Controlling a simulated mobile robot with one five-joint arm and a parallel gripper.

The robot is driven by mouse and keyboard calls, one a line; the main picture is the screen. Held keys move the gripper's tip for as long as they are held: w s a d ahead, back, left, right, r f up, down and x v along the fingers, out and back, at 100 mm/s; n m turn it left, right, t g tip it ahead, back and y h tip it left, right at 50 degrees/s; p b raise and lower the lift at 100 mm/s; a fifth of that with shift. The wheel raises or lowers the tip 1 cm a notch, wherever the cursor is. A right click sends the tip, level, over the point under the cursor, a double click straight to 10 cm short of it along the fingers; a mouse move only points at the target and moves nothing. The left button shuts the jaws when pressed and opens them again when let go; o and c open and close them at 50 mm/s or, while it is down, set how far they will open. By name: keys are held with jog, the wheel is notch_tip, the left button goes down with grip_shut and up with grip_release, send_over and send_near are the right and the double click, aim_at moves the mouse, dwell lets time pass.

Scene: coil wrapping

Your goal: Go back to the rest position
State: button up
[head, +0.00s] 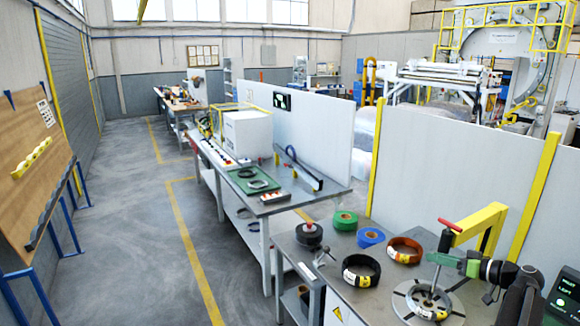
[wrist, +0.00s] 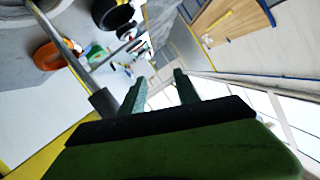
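My gripper (head: 434,258) shows at the lower right in the head view, green, held above the wrapping station. In the wrist view my gripper (wrist: 158,88) has its two green fingers apart with nothing between them. A coil with a white and yellow label (head: 428,303) lies on the round grey plate (head: 400,294) below it. An upright metal rod (head: 436,280) rises close to the fingertips; I cannot tell if they touch. A red handle (head: 450,224) tops the station beside a yellow arm (head: 482,225). My arm covers part of the table's right side.
On the table stand a black coil (head: 361,271), an orange coil (head: 405,250), a blue roll (head: 370,237) and a green roll (head: 345,220). A screen (head: 567,292) is at far right. White partitions (head: 455,160) stand behind. The floor aisle (head: 140,230) at left is clear.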

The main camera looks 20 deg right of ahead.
jog(key=w+a+f+g, duration=0.2)
jog(key=a+f+g, duration=0.15)
jog(key=a, duration=0.55)
jog(key=w+a+f+g, duration=0.2)
jog(key=a+f, duration=0.3)
jog(key=a, duration=0.5)
jog(key=w+a+f+g, duration=0.2)
jog(key=a+f+g, duration=0.15)
jog(key=a, duration=0.55)
jog(key=s+a+f+g+h, duration=0.2)
jog(key=s+a+f+h, duration=0.1)
jog(key=a, duration=0.7)
jog(key=s+a+f+g+h, duration=0.2)
jog(key=s+a+f+h, duration=0.1)
jog(key=a, duration=0.7)
jog(key=shift+s+f+m+g+h, duration=0.25)
jog(key=shift+s+m+g+h, duration=0.05)
jog(key=shift+s, duration=0.35)
